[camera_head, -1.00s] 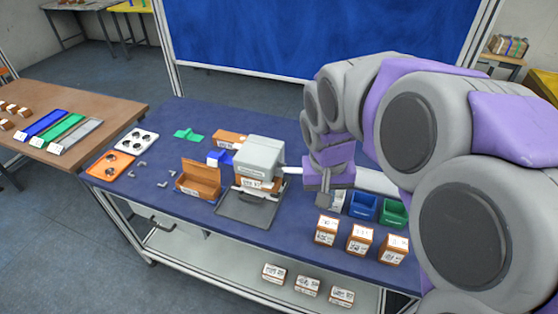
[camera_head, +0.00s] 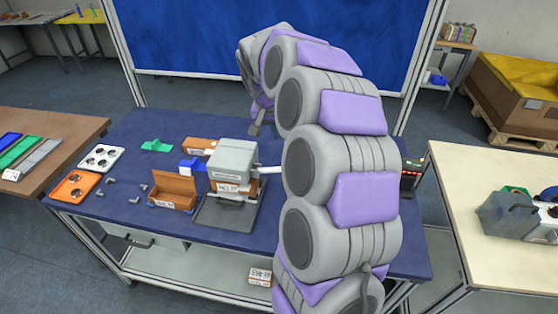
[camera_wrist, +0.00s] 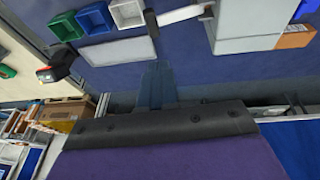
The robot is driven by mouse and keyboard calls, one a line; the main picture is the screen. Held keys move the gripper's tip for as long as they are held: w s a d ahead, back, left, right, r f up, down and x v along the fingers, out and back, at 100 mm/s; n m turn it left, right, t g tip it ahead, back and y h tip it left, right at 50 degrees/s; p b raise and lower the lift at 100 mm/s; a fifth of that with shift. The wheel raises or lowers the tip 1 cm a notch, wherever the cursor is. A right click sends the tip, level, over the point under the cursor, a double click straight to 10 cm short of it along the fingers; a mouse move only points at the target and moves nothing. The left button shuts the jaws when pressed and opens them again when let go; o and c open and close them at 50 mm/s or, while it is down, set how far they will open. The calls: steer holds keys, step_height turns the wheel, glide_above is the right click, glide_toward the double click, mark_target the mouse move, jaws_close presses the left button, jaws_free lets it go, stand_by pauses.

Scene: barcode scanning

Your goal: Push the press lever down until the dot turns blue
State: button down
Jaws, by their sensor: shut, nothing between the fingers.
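The grey press (camera_head: 235,160) stands on the blue table, with a labelled brown box at its front. Its pale lever (camera_head: 268,169) sticks out to the right and runs behind my arm. In the wrist view the lever (camera_wrist: 180,15) is a white bar ending in a dark piece, beside the pale press body (camera_wrist: 245,28). My gripper (camera_head: 255,128) is above the table, behind and right of the press. In the wrist view my gripper (camera_wrist: 157,72) is shut and empty, its tips apart from the lever in the picture. I cannot make out the dot.
An open brown box (camera_head: 174,188), an orange tray (camera_head: 73,188) and a white tray (camera_head: 101,158) lie left of the press. Blue and green bins (camera_wrist: 66,26) stand near the lever in the wrist view. A pale table (camera_head: 465,185) stands at the right.

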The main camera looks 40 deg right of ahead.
steer(key=b, duration=0.3)
glide_above(275, 169)
steer(key=s+d, duration=0.2)
steer(key=s, duration=0.1)
step_height(275, 169, down, 13)
steer(key=shift+w+r, duration=0.15)
steer(key=shift+r, duration=0.05)
steer(key=shift+f, duration=0.4)
steer(key=shift+a, duration=0.25)
steer(key=shift+d+f, duration=0.1)
steer(key=shift+d, duration=0.05)
